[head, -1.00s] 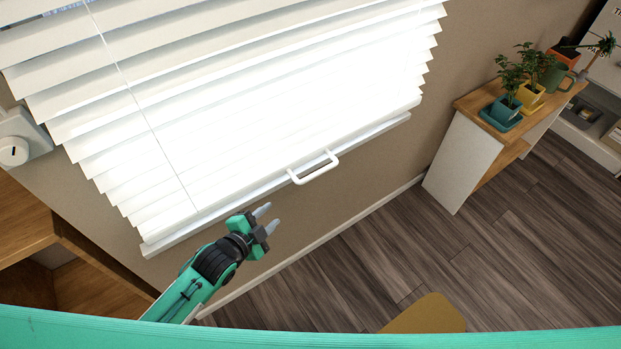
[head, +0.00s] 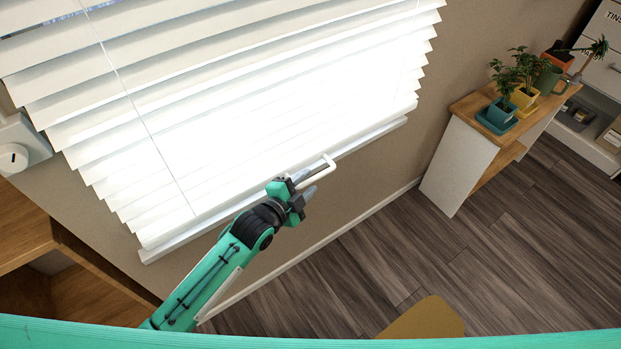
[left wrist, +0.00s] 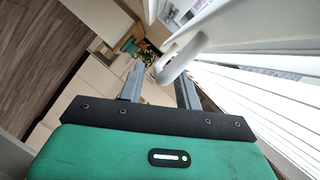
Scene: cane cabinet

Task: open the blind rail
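The white blind's bottom rail (head: 372,138) runs slanting along the foot of the window. A white loop handle (head: 329,161) sticks out from it; it also shows in the left wrist view (left wrist: 190,52). My left gripper (head: 308,182) is at the left end of this handle, its fingers pointing right along it. In the left wrist view the two fingers (left wrist: 159,70) are apart, with the curved end of the handle at the tips, partly behind the right finger. I cannot tell whether they touch it. My right gripper is not in view.
A wooden shelf unit (head: 25,240) stands at the lower left. A white cabinet with a wooden top (head: 458,165) and potted plants (head: 505,105) stands at the right. The wooden floor (head: 390,240) between is mostly clear. A white wall device (head: 20,150) is at the left.

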